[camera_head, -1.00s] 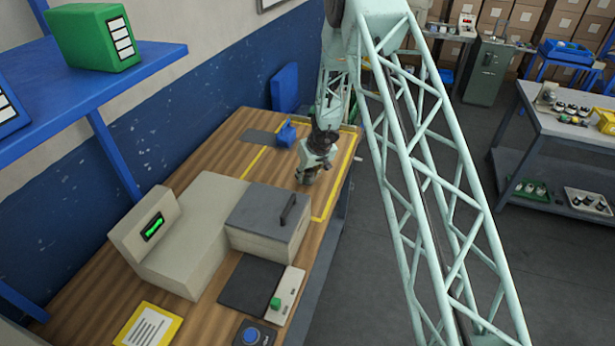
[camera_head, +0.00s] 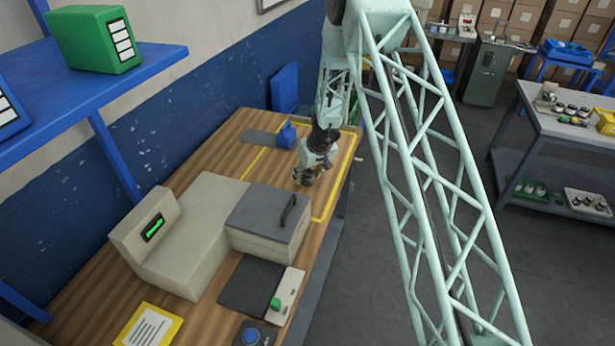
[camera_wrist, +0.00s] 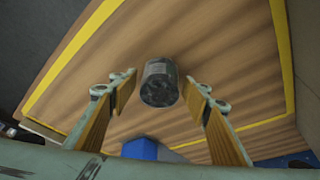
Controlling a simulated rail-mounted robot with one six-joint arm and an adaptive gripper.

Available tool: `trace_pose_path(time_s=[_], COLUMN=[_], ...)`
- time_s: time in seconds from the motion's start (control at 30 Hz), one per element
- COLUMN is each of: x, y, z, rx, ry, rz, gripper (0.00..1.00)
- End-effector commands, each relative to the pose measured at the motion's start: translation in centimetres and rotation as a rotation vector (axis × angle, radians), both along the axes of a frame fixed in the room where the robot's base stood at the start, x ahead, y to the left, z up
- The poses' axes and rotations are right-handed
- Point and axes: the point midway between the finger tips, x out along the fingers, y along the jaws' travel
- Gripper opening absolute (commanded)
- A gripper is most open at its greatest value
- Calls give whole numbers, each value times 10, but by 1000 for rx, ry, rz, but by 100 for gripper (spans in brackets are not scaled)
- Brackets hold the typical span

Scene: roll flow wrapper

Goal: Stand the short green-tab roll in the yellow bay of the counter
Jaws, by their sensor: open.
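In the wrist view a short dark grey roll (camera_wrist: 159,84) stands on the wooden counter (camera_wrist: 230,60), inside the yellow outline of the bay (camera_wrist: 284,50). No green tab shows on the side I see. My gripper (camera_wrist: 160,92) is open, its two fingers on either side of the roll with gaps between. In the head view my gripper (camera_head: 306,178) is low over the yellow-outlined part of the counter (camera_head: 329,200), and the roll is not clearly distinguishable there.
A blue block (camera_head: 287,135) stands at the bay's far left side, beside a grey plate (camera_head: 258,138). The beige wrapper machine (camera_head: 190,240) with its grey lidded box (camera_head: 268,222) fills the counter's nearer part. A blue wall is on the left.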

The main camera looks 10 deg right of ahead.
Motion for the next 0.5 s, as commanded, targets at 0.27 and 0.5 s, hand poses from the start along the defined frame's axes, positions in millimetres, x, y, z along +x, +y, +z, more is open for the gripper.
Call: trace_pose_path(time_s=[0.27, 0.5], x=[-11, -21], y=[-3, -5], z=[27, 52], rx=[-1, 0], ry=[0, 0], rz=[2, 0], gripper=[44, 44])
